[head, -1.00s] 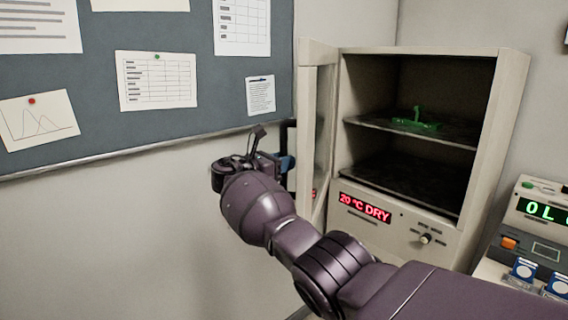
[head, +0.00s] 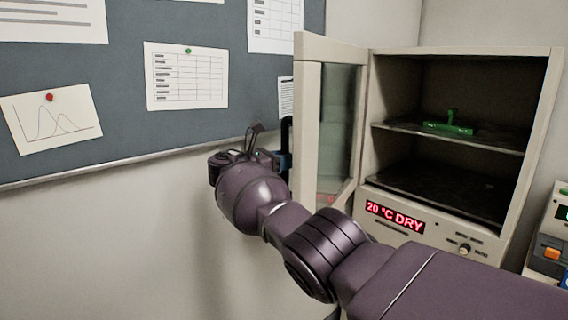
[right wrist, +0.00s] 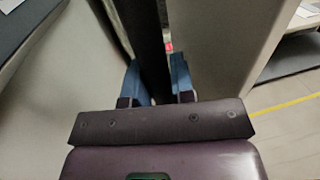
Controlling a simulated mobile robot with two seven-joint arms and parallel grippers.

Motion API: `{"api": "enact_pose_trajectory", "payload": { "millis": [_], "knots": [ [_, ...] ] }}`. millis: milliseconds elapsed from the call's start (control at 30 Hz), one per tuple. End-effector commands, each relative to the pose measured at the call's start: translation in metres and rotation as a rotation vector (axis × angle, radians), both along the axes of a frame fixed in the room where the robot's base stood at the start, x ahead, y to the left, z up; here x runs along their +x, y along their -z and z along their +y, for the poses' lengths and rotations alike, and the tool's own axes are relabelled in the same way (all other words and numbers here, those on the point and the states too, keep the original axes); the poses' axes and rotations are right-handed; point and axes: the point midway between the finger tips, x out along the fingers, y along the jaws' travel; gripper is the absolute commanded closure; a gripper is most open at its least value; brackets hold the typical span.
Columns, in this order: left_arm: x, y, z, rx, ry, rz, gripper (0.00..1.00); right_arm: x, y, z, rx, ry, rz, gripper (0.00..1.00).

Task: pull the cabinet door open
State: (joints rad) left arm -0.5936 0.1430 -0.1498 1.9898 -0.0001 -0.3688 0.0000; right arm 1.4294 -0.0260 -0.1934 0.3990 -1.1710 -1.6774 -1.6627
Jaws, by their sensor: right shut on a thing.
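The cabinet (head: 461,140) stands at the right in the head view. Its door (head: 306,130), with a pale frame and a glass pane, stands wide open on the left side. My right gripper (head: 283,162) is at the door's outer edge, shut on the dark upright door handle (head: 286,135). In the right wrist view, the blue fingers of my gripper (right wrist: 155,85) are on either side of the dark handle bar (right wrist: 150,45). The arm hides part of the handle and the lower door. My left gripper is not in view.
A green object (head: 449,127) lies on the cabinet's upper shelf. A red display (head: 395,216) reads "20 °C DRY". A pinboard with papers (head: 130,90) hangs on the wall behind the gripper. A device with an orange button (head: 551,254) stands at the right edge.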

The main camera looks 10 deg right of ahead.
Motion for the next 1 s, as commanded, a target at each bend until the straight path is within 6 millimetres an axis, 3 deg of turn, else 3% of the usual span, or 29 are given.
{"api": "enact_pose_trajectory", "payload": {
  "millis": [700,733,800,900,1000],
  "knots": [
    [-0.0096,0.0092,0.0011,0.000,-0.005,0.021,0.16,0.0009,0.0025,-0.0013,-0.001,0.023,0.005,1.00],
    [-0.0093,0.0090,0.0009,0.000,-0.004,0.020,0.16,0.0009,0.0026,-0.0013,-0.001,0.023,0.005,0.75],
    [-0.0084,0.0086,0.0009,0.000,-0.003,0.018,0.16,0.0009,0.0026,-0.0013,-0.001,0.023,0.005,0.65],
    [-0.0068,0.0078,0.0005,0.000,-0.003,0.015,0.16,0.0009,0.0022,-0.0012,0.000,0.022,0.004,0.53],
    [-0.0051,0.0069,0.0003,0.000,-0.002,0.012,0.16,0.0009,0.0017,-0.0012,-0.001,0.022,0.003,0.53]
  ]
}}
